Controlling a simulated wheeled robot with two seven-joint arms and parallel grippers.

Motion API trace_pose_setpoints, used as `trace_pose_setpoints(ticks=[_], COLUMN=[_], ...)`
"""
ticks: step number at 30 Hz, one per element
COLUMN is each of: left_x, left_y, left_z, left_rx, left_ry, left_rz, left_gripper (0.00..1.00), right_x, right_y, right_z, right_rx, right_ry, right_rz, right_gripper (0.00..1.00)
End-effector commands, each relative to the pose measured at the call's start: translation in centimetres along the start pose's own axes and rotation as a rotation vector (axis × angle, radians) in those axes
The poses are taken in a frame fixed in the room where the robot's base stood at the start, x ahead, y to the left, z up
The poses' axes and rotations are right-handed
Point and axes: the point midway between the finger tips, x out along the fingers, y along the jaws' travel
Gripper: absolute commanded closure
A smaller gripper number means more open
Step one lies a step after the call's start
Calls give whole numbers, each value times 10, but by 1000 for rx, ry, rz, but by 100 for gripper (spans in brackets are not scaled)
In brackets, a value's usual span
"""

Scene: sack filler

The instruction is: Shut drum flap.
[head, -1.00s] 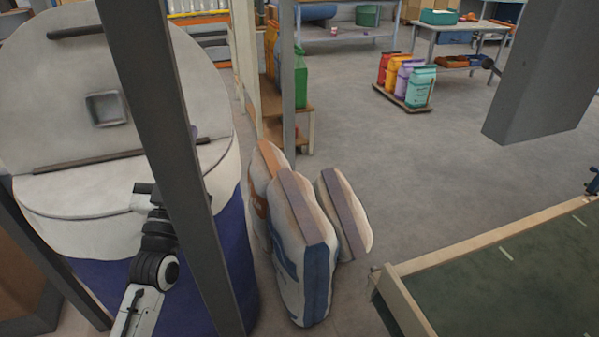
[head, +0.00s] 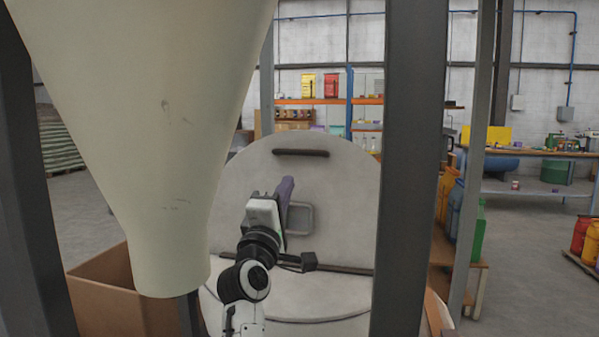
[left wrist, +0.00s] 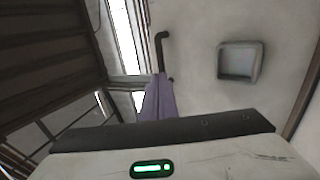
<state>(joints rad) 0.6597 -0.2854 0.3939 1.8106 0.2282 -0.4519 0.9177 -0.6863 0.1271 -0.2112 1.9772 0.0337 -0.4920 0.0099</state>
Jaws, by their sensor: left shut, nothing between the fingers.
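The drum flap (head: 345,190) is a pale rounded panel standing raised and open in the head view. It has a dark bar near its top, a square grey frame in its middle and a dark hinge strip along its lower edge. The pale fixed top of the drum (head: 310,300) lies below it. My left gripper (head: 286,188), with purple fingers, is shut and empty, and overlaps the flap's face in the head view; I cannot tell if it touches. In the left wrist view the fingers (left wrist: 158,98) show beside the flap (left wrist: 205,85) with its square frame. My right gripper is out of view.
A large cream hopper (head: 145,120) hangs at the left, close to my left arm. A dark upright post (head: 412,170) stands just right of the flap, with a thinner post (head: 477,150) beyond. A brown box (head: 110,300) is at lower left. Open floor lies at right.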

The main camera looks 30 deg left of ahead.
Motion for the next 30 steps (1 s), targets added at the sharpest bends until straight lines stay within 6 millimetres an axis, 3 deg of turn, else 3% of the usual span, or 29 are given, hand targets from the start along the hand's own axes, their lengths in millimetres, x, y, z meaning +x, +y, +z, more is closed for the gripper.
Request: trace_pose_setpoints(ticks=[6,15,21,30], left_x=[47,96,110,113], left_y=[2,1,1,0], left_z=[-2,-3,-2,-2], left_rx=[5,6,6,5], left_ry=[3,3,3,2], left_rz=[1,0,1,1], left_gripper=[100,100,100,100], right_x=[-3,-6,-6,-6], right_y=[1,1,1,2], right_z=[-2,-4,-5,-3], right_rx=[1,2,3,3], right_ry=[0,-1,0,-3], right_rz=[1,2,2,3], right_gripper=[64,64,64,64])
